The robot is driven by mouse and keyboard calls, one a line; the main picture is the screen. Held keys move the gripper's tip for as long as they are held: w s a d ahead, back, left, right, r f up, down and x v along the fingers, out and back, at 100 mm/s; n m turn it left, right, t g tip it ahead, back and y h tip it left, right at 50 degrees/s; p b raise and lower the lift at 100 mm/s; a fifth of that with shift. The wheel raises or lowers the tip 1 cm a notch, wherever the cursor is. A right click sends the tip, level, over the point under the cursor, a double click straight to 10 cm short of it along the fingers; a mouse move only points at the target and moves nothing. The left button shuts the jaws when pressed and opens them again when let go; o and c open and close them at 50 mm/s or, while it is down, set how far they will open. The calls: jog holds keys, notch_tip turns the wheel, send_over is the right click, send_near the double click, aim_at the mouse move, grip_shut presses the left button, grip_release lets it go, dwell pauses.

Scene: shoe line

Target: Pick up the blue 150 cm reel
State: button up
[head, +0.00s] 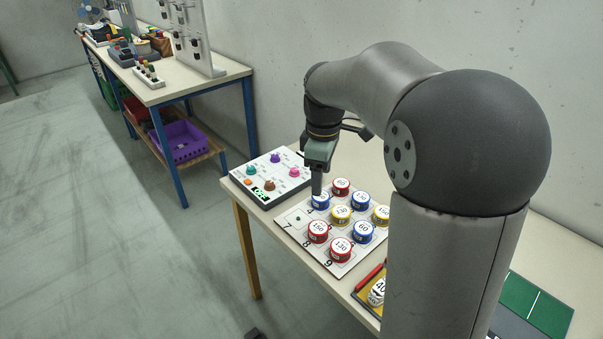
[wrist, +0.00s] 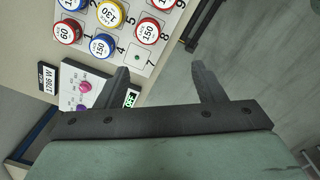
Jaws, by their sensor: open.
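The blue 150 reel (wrist: 102,46) sits upright on a numbered white board (wrist: 163,51), beside the red 60 reel (wrist: 67,31). In the head view the blue reel (head: 320,203) is at the board's upper left, partly hidden by my gripper (head: 317,185), which points down just above that area. In the wrist view my gripper (wrist: 160,70) is open with nothing between its fingers. The blue reel lies beyond the left fingertip, outside the gap. A bare spot of the board with a small peg shows above the gap.
Other reels stand close by: a yellow 130 reel (head: 341,214), a red 150 reel (head: 318,231) and several more. A control box (head: 270,176) with coloured knobs is left of the board. A yellow tray (head: 367,298) lies at the front. Open floor is left of the table.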

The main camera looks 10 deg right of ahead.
jog(key=w+d+f+n+b, duration=0.1)
jog(key=w+d+f+n, duration=0.25)
jog(key=w, duration=0.45)
jog(key=w+d+f+n+b, duration=0.1)
jog(key=w+d+f+n, duration=0.1)
jog(key=w+n, duration=0.4)
jog(key=p, duration=0.1)
send_over(321, 200)
jog(key=w, duration=0.2)
jog(key=f, duration=1.1)
jog(key=shift+d+f, duration=0.2)
jog(key=shift+f, duration=0.05)
jog(key=shift+s+f+p, duration=0.1)
jog(key=shift+f+p, duration=0.8)
jog(key=shift+f, duration=1.9)
jog(key=c, duration=0.7)
